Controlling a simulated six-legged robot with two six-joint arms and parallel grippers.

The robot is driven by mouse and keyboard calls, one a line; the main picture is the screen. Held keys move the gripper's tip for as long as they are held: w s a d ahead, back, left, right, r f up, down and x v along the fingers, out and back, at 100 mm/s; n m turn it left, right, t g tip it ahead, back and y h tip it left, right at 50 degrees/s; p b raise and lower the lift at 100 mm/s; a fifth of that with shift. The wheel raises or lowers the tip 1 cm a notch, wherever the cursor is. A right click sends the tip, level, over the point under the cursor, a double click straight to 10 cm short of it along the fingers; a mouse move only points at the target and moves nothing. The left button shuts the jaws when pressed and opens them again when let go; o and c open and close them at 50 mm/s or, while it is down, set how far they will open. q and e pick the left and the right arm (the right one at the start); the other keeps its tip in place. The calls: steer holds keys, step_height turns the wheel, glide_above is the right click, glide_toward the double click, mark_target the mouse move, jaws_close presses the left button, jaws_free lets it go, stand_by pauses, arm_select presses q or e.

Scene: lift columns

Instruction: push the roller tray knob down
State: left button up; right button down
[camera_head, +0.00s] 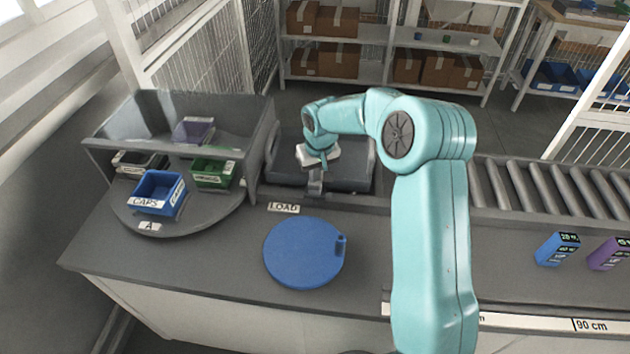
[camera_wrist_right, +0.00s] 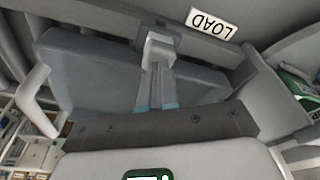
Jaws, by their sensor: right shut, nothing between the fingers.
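The dark grey roller tray (camera_head: 350,178) sits behind the LOAD label in the head view. It also fills much of the wrist view (camera_wrist_right: 85,75). The knob (camera_wrist_right: 158,45) is a small light grey block at the tray's edge by the label. In the head view the knob (camera_head: 315,186) is just below my right gripper (camera_head: 323,165). In the wrist view my right gripper (camera_wrist_right: 157,68) is shut and empty, with its fingertips right at the knob. I cannot tell whether they touch it. My left gripper is in neither view.
A LOAD label (camera_head: 284,208) and a blue round disc (camera_head: 300,253) lie in front of the tray. A turntable with several bins, including a blue one (camera_head: 158,193), stands left. A roller conveyor (camera_head: 540,185) runs right. Blue (camera_head: 557,248) and purple (camera_head: 608,253) boxes stand on the counter.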

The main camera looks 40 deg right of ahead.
steer(key=shift+f+b, duration=0.7)
steer(key=shift+f, duration=0.15)
steer(key=shift+r, duration=0.1)
step_height(320, 180, up, 9)
steer(key=p, duration=0.5)
steer(key=shift+p, duration=0.4)
steer(key=shift+s, duration=0.15)
